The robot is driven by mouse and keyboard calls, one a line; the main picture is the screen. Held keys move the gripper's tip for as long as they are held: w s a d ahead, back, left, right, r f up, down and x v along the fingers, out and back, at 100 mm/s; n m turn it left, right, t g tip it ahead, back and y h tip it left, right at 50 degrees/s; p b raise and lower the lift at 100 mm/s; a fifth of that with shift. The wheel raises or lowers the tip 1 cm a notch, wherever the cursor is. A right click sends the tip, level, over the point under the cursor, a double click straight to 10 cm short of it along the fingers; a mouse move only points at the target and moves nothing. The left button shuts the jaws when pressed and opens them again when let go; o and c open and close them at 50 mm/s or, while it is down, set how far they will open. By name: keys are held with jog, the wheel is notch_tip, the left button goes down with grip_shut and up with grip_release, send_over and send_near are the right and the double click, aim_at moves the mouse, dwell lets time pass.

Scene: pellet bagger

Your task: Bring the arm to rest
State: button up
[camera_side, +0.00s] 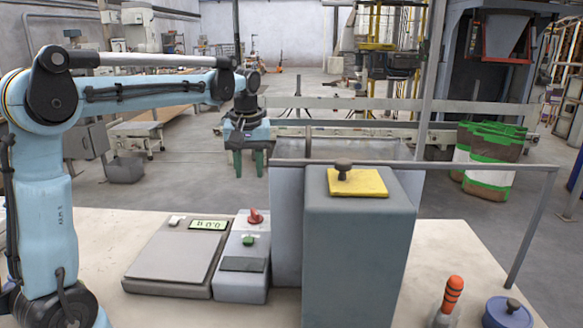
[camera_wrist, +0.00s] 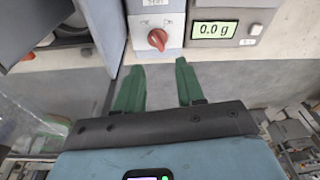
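My gripper (camera_side: 248,163) hangs from my light blue arm, pointing down behind the table's far edge. Its two green fingers are apart, with nothing between them. They also show in the wrist view (camera_wrist: 160,88), spread open below the box with the red knob. The fingers touch nothing that I can see.
A scale (camera_side: 172,258) reading 0.0 g in the wrist view stands beside a control box (camera_side: 243,262) with a red knob (camera_side: 255,217). A tall grey hopper (camera_side: 358,250) with a yellow lid (camera_side: 358,183) stands right.

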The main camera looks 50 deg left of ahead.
jog(key=s+d+f+m+t, duration=0.3)
jog(key=s+d+m, duration=0.2)
jog(key=d, duration=0.2)
jog(key=s+d+f+m+t+h, duration=0.1)
jog(key=s+d+f+m+t, duration=0.2)
jog(key=s+d+m, duration=0.2)
jog(key=s+d, duration=0.1)
jog(key=d, duration=0.2)
jog(key=shift+s+d+f+m+h, duration=0.2)
jog(key=shift+s+m+h, duration=0.1)
jog(key=shift+m, duration=0.1)
